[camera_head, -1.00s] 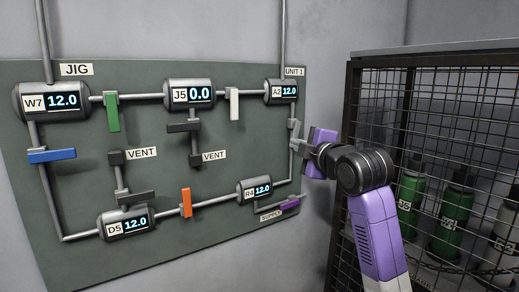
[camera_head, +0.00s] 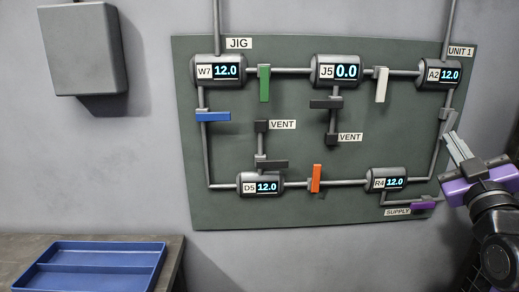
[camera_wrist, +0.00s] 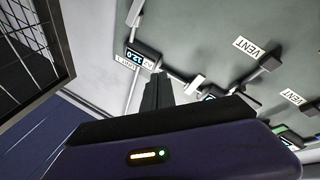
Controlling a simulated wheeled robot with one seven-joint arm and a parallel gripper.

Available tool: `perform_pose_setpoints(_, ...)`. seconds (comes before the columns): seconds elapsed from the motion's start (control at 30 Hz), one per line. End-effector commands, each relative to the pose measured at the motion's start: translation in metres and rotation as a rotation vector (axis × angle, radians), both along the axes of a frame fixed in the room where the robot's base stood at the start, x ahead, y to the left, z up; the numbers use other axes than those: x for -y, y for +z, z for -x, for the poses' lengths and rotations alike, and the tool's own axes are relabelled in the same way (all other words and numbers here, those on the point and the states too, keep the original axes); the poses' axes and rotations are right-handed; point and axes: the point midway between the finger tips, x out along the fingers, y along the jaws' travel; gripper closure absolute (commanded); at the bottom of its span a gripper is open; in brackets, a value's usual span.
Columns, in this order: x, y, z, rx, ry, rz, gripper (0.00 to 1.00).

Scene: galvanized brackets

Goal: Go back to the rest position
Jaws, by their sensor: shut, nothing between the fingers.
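My gripper (camera_head: 458,148) is at the right of the head view, in front of the board's right edge. Its fingers are together and empty, pointing up and left close to the grey valve handle (camera_head: 448,119) below gauge A2 (camera_head: 438,75); whether they touch it I cannot tell. In the wrist view the shut fingers (camera_wrist: 157,92) point toward the board, with gauge A2 (camera_wrist: 143,55) just beyond them. The jig board (camera_head: 335,205) carries pipes and coloured handles.
A blue divided tray (camera_head: 92,246) lies on a bench (camera_head: 172,258) at the lower left. A grey box (camera_head: 84,50) hangs on the wall above it. A wire cage (camera_wrist: 30,50) shows at the left of the wrist view. The space before the board's left and middle is clear.

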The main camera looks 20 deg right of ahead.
Motion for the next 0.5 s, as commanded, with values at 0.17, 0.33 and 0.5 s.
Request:
perform_pose_setpoints(0.17,-0.044,-0.057,0.012,0.102,0.086,-0.165,1.0)
perform_pose_setpoints(0.33,-0.088,-0.107,0.032,0.162,0.157,-0.302,1.0)
perform_pose_setpoints(0.5,-0.135,-0.152,0.059,0.183,0.22,-0.421,1.0)
